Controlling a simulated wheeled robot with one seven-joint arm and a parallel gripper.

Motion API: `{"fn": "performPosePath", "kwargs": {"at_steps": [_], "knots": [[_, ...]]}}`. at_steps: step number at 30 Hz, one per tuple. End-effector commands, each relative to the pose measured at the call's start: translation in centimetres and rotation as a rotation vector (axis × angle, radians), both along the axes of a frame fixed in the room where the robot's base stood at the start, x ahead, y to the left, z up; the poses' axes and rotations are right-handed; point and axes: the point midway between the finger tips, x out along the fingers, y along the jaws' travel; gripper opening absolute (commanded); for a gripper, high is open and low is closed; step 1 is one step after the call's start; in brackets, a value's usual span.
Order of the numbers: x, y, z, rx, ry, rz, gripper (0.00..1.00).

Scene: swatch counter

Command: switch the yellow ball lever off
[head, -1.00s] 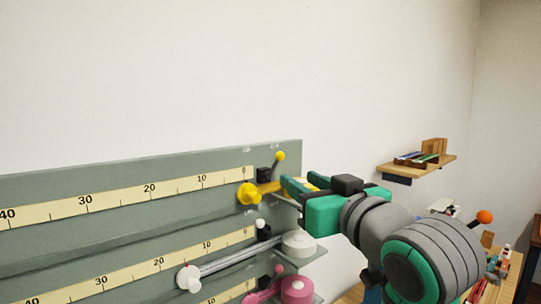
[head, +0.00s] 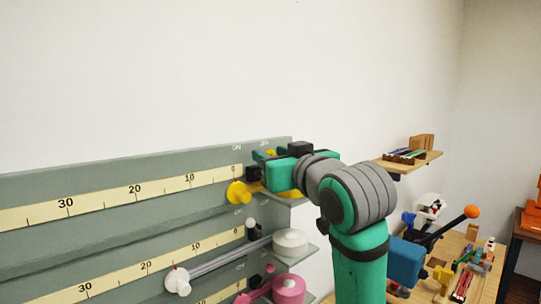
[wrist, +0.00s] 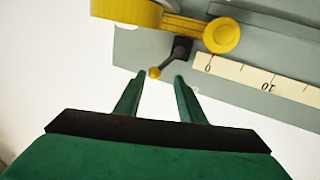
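The yellow ball lever has a dark box base (head: 252,173) at the right end of the top scale. Its ball is mostly hidden behind my gripper in the head view; a bit of yellow shows there. In the wrist view the yellow ball (wrist: 154,73) lies between the two fingertips, nearer the left one, its thin arm slanting to the dark base (wrist: 181,48). My gripper (wrist: 160,76) is open, with a gap between the fingers. In the head view my gripper (head: 262,157) is at the board's top edge. The lever leans toward the right-hand label, which is hard to read.
A yellow knob (head: 238,192) and yellow reel (head: 290,194) sit just below the lever. White (head: 290,242) and pink (head: 289,289) reels are on lower rows. A wall shelf (head: 408,163) and a cluttered table are at right. The wall above is clear.

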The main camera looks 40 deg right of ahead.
Motion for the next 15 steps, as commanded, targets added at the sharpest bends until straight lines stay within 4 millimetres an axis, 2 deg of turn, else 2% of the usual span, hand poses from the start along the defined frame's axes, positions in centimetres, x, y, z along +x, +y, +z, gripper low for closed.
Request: {"fn": "performPosePath", "kwargs": {"at_steps": [11,12,15], "knots": [[0.68,-0.15,0.01,-0.001,-0.001,0.000,0.36],[0.68,-0.16,0.01,-0.001,-0.001,0.000,0.34],[0.67,-0.15,0.00,-0.001,0.000,0.000,0.10]]}}
